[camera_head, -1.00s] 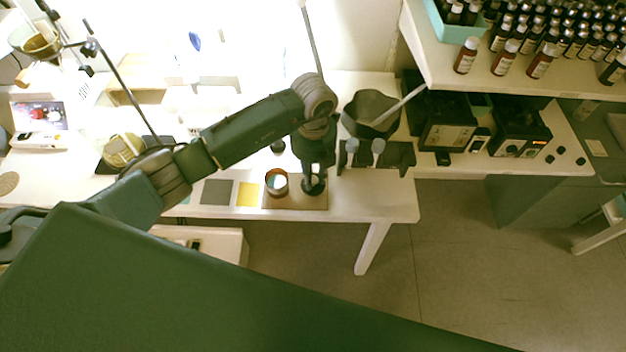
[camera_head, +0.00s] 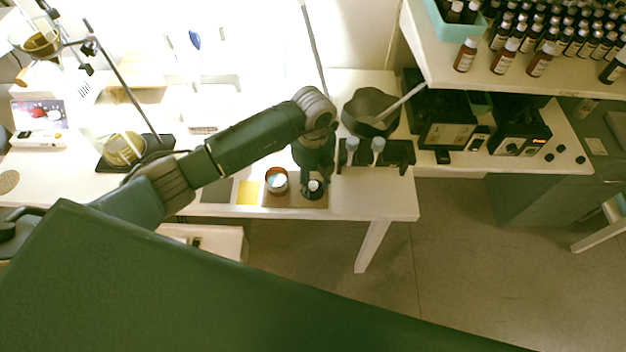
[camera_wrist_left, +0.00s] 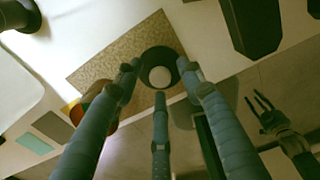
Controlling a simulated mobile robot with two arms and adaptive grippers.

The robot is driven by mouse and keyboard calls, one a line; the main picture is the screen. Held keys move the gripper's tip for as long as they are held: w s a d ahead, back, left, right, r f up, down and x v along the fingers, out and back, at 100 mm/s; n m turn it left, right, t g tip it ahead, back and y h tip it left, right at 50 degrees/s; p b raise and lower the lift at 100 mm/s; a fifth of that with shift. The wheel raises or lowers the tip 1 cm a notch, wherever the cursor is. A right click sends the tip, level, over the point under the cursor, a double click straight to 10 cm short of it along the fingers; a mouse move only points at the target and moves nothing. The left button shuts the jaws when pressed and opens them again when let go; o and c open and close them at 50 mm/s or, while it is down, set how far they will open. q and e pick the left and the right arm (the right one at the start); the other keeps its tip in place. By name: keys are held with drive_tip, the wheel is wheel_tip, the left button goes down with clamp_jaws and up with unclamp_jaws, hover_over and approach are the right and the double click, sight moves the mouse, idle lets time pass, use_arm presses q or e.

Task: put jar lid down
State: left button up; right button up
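The jar lid (camera_head: 314,189), dark and round with a pale round centre, lies on the brown mat (camera_head: 290,203) near the table's front edge. It also shows in the left wrist view (camera_wrist_left: 160,76). An open jar (camera_head: 276,181) with a coloured rim stands left of it. My left gripper (camera_head: 318,178) is just above and behind the lid. In the left wrist view its fingers (camera_wrist_left: 160,80) are spread around the lid, apparently clear of it. My right gripper (camera_wrist_left: 266,108) shows in that view with spread, empty fingers, away from the table.
A yellow square (camera_head: 249,193) and a grey square (camera_head: 216,190) lie left of the mat. A dark rack (camera_head: 400,155) with pale-topped items and a dark bowl (camera_head: 368,108) stand to the right. Bottles crowd the shelf (camera_head: 480,70) above right.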

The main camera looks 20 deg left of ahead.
sight(313, 184)
use_arm(q)
drive_tip(key=shift+r, duration=0.7)
wheel_tip(313, 184, up, 11)
drive_tip(key=b, duration=0.1)
drive_tip(key=shift+b, duration=0.3)
